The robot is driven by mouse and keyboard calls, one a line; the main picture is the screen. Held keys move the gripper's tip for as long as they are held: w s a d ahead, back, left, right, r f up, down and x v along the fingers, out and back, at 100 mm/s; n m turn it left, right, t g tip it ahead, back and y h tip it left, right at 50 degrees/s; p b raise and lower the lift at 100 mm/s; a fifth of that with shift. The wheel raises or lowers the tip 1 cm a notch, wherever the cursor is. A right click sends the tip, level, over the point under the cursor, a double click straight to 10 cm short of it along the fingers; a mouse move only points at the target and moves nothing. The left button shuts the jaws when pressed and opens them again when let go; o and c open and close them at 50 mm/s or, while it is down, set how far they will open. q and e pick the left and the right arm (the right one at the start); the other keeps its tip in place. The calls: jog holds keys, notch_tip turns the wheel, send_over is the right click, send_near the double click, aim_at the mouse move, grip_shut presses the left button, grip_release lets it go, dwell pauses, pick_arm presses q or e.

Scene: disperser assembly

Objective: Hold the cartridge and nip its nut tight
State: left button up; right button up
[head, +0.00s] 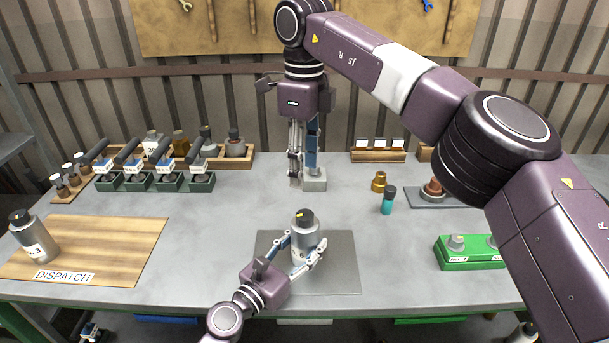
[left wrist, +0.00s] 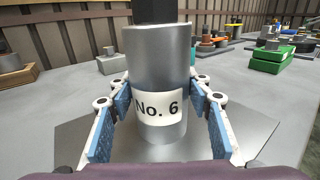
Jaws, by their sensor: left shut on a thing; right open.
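The cartridge is a silver cylinder (head: 306,240) standing upright on a dark grey plate (head: 345,275). A dark nut (head: 305,217) with a small yellow mark sits on its top. In the left wrist view the cartridge (left wrist: 158,75) carries a "No. 6" label, and the nut's top is cut off. My left gripper (head: 305,258) is shut on the cartridge's lower body, with a blue-padded finger on each side. My right gripper (head: 303,178) points down, open, behind the cartridge and well apart from it, over or beside a small grey block (head: 315,181).
A similar cartridge (head: 36,240) stands on the wooden dispatch board (head: 110,235) at left. Green holders with dark-handled tools (head: 140,182) line the back left. Table around the plate is clear.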

pick_arm(q)
jog(key=o, duration=1.7)
